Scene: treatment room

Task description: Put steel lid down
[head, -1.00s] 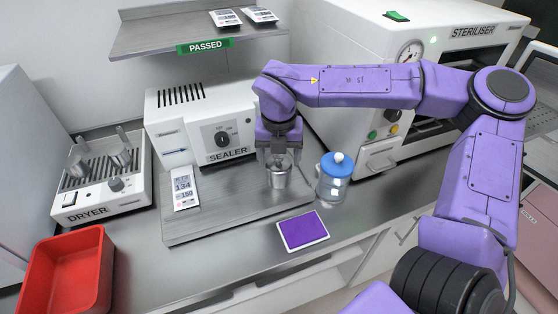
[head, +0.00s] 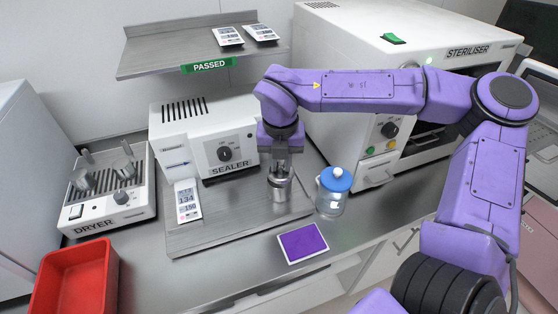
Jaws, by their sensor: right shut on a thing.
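A small steel pot (head: 280,190) stands upright on the steel worktop plate in front of the sealer. My right gripper (head: 281,172) points down right over the pot's mouth, its fingers close together. It is shut on the steel lid, which is mostly hidden by the fingers and blends with the pot rim. I cannot tell whether the lid touches the rim. My left gripper is out of view.
A glass jar with a blue lid (head: 335,180) stands close to the pot's right. A purple pad (head: 303,243) lies in front. The sealer (head: 205,130) is behind, with a printed pouch (head: 187,202) at left. A red bin (head: 75,280) and dryer (head: 110,190) stand further left.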

